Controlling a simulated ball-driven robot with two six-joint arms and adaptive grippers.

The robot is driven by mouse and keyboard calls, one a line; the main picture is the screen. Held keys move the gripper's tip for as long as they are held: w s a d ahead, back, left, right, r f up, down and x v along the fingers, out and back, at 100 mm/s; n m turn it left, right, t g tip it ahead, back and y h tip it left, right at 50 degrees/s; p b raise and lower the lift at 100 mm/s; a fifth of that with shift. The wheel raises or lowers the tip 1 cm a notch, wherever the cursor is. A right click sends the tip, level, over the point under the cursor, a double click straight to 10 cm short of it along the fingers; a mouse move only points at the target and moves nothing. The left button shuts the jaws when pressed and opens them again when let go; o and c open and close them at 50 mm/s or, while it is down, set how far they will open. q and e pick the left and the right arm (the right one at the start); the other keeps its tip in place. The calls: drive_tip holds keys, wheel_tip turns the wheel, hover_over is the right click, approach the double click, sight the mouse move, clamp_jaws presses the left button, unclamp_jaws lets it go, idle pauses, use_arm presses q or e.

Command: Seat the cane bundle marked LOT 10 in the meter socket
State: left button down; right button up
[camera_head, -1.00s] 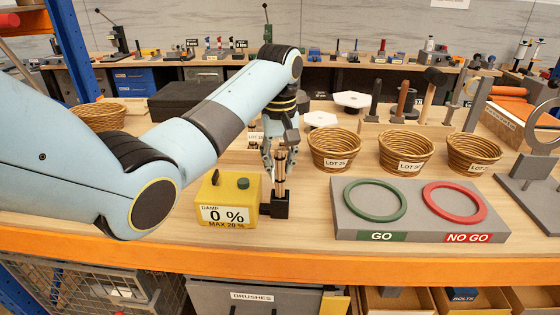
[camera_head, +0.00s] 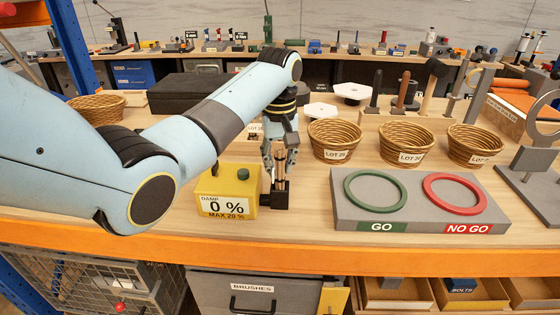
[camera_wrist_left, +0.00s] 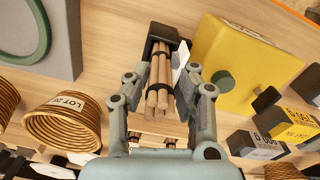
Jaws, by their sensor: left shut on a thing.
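My left gripper (camera_head: 281,160) points down and is shut on a cane bundle (camera_head: 280,171) of thin tan sticks with dark bands. In the left wrist view the bundle (camera_wrist_left: 159,82) lies between the fingers, a white tag edge showing at its side, its print unreadable. The bundle's lower end is at the black socket (camera_head: 280,199) beside the yellow damp meter (camera_head: 228,193). I cannot tell how deep it sits. The meter reads 0 % and MAX 20 %. In the left wrist view the socket (camera_wrist_left: 163,27) shows around the far cane ends. My right gripper is out of view.
Right of the socket lies a grey GO / NO GO gauge board (camera_head: 412,205) with green and red rings. Several wicker baskets with LOT tags, such as one basket (camera_head: 334,141), stand behind it. A dark case (camera_head: 200,95) lies behind my left arm. The orange table edge (camera_head: 330,258) is close in front.

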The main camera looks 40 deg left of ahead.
sight(280, 148)
use_arm(q)
drive_tip(key=shift+f, duration=1.05)
drive_tip(key=c, duration=1)
unclamp_jaws()
drive_tip(key=shift+c, duration=0.2)
drive_tip(key=shift+r, duration=0.15)
wheel_tip(280, 148, up, 7)
drive_tip(key=shift+r, duration=0.15)
